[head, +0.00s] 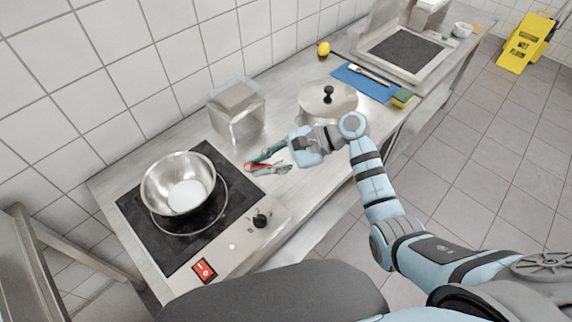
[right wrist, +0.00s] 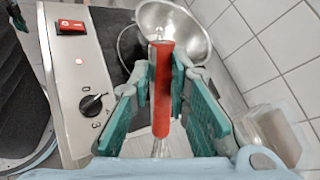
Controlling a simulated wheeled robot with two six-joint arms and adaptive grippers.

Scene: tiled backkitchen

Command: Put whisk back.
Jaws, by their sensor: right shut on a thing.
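The whisk has a red handle (right wrist: 162,88), held between the green finger pads of my right gripper (right wrist: 160,100) in the right wrist view. Its thin metal part shows only partly below the handle. In the head view my right gripper (head: 268,162) is just right of the cooktop, with the red of the handle (head: 250,167) at its fingertips. A steel bowl (head: 178,183) sits on the black cooktop (head: 135,215); its inside shows a pale bottom. Teal and black parts at the left edge of the right wrist view may be my left gripper, cut off there.
A steel container (head: 236,112) stands by the wall behind my right gripper. A lidded pot (head: 328,100), a blue board (head: 362,84), a sponge (head: 402,98) and a lemon (head: 323,49) are farther along the counter. A yellow floor sign (head: 526,42) stands beyond.

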